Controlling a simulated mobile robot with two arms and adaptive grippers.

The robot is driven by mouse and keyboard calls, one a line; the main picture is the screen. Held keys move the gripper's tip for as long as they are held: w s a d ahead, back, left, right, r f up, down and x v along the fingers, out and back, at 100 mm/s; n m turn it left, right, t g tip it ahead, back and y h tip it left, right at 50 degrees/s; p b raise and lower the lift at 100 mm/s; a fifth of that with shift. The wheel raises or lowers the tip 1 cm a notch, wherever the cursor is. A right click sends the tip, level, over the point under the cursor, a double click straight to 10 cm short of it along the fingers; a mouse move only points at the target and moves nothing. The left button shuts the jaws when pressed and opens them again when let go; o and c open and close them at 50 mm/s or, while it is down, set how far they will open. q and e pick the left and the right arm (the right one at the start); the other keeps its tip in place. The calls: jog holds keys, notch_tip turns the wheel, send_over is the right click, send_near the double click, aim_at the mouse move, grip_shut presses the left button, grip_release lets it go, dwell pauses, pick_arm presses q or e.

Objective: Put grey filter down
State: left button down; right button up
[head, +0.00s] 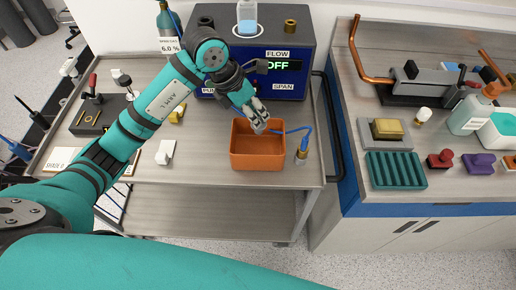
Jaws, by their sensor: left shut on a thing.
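My left gripper (259,124) reaches in from the left and points down at the back part of an orange bin (258,161) on the steel cart. It is shut on a small light grey piece, which looks like the grey filter; the fingers hide most of it, so its outline is unclear. I cannot tell whether the piece touches the bin. My right gripper is out of the picture.
A dark blue analyser box (290,88) reading "OFF" stands behind. The cart top (205,165) left of the bin is mostly clear. A bench with a teal ribbed tray (396,170) stands right.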

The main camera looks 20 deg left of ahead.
pick_arm(q)
jog(key=shift+w+a+n, duration=0.1)
jog(key=shift+w+n, duration=0.05)
jog(key=shift+n, duration=0.35)
notch_tip(320, 180, down, 5)
jog(key=shift+a+f+p, duration=0.1)
jog(key=shift+f+p, duration=0.05)
jog(key=shift+p, duration=0.6)
notch_tip(320, 180, down, 4)
jog(key=shift+f+p, duration=0.2)
jog(key=shift+p, duration=0.35)
jog(key=shift+w+f, duration=0.1)
jog(key=shift+f, duration=0.05)
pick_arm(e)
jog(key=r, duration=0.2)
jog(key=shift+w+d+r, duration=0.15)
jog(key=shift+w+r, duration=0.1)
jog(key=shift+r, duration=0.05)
pick_arm(q)
jog(key=shift+f, duration=0.15)
jog(key=c, duration=1.4)
grip_release()
jog(key=shift+o, duration=0.2)
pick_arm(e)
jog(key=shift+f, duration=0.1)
